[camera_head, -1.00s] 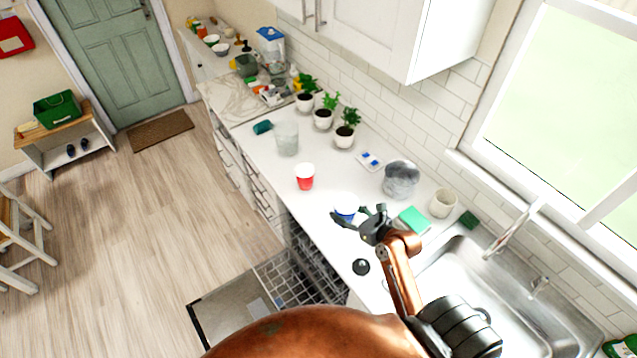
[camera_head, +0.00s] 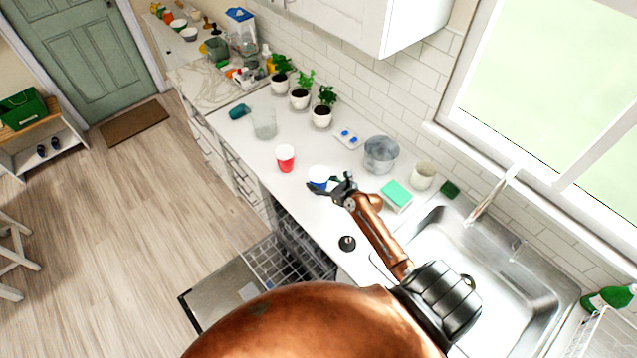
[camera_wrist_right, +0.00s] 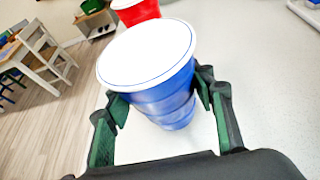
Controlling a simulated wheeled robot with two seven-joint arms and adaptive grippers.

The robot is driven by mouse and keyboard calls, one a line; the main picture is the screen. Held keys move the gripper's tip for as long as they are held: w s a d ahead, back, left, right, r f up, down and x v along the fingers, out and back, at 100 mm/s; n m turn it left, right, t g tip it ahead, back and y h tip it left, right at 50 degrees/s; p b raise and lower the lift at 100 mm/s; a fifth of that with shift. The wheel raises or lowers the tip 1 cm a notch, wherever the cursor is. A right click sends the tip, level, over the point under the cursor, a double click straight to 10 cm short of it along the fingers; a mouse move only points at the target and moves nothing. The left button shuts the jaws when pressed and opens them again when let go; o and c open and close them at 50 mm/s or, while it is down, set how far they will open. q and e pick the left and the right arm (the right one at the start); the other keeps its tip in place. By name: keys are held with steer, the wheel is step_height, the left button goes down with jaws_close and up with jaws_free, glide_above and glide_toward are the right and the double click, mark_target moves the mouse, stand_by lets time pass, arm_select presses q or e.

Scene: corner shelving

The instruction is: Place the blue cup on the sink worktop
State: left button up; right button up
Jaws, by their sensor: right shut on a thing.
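The blue cup (camera_head: 318,176) is upright or nearly so over the white worktop (camera_head: 322,222), just left of the sink. It has a white rim and blue side, and fills the middle of the right wrist view (camera_wrist_right: 165,98). My right gripper (camera_head: 328,186) is shut on it, with a finger on each side in the wrist view (camera_wrist_right: 160,100). I cannot tell whether the cup's base touches the worktop. My left gripper is not in view.
A red cup (camera_head: 285,158) stands close by, left of the blue cup. A green sponge (camera_head: 397,195), a metal pot (camera_head: 381,154) and a beige cup (camera_head: 423,176) are to the right. A black round item (camera_head: 347,243) lies nearer. The open dishwasher (camera_head: 285,258) is below the edge.

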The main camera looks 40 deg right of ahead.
steer(key=shift+f, duration=0.4)
steer(key=o, duration=1.2)
steer(key=shift+s+r, duration=0.1)
steer(key=shift+r, duration=0.1)
steer(key=v, duration=1.1)
steer(key=shift+s+r, duration=0.1)
steer(key=shift+s, duration=0.25)
